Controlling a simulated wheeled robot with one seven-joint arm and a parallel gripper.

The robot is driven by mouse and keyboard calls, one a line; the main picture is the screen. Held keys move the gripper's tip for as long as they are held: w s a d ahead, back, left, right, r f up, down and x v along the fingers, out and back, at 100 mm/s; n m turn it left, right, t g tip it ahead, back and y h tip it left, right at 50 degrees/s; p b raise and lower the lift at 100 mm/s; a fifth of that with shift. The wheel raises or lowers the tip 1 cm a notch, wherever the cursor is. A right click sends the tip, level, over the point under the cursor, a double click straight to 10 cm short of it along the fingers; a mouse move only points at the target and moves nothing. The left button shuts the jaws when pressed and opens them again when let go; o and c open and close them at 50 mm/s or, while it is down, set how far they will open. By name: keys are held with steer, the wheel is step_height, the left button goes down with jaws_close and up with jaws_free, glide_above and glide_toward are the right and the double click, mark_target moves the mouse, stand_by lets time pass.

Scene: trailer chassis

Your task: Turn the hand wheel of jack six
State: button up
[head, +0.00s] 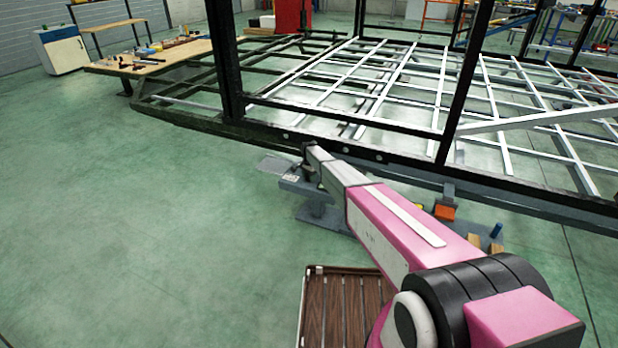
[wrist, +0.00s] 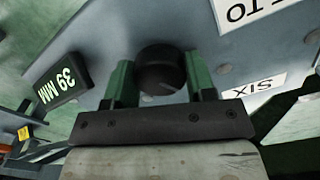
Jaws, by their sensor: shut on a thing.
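The hand wheel (wrist: 161,66), a dark round knob, sits in the upper middle of the wrist view. My gripper (wrist: 160,78) has its two green fingers on either side of the wheel, shut on it. A white label reading SIX (wrist: 252,86) is on the grey-blue jack body (wrist: 215,62) to the right. A dark display (wrist: 62,84) to the left reads 39 MM. In the head view the grey-blue jack (head: 316,208) stands on the floor beside the frame, partly covered by my arm. The wheel and my fingertips cannot be made out there.
A black and white chassis frame (head: 345,151) with black uprights runs behind the jack. A wooden bench top (head: 160,58) with tools is at the back left. An orange block (head: 445,211) stands right of my arm. The green floor at left is clear.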

steer(key=n, duration=0.5)
steer(key=shift+n, duration=0.3)
steer(key=n, duration=1)
steer(key=shift+n, duration=0.4)
steer(key=n, duration=0.5)
steer(key=shift+n, duration=0.3)
steer(key=o, duration=0.9)
steer(key=shift+r, duration=0.1)
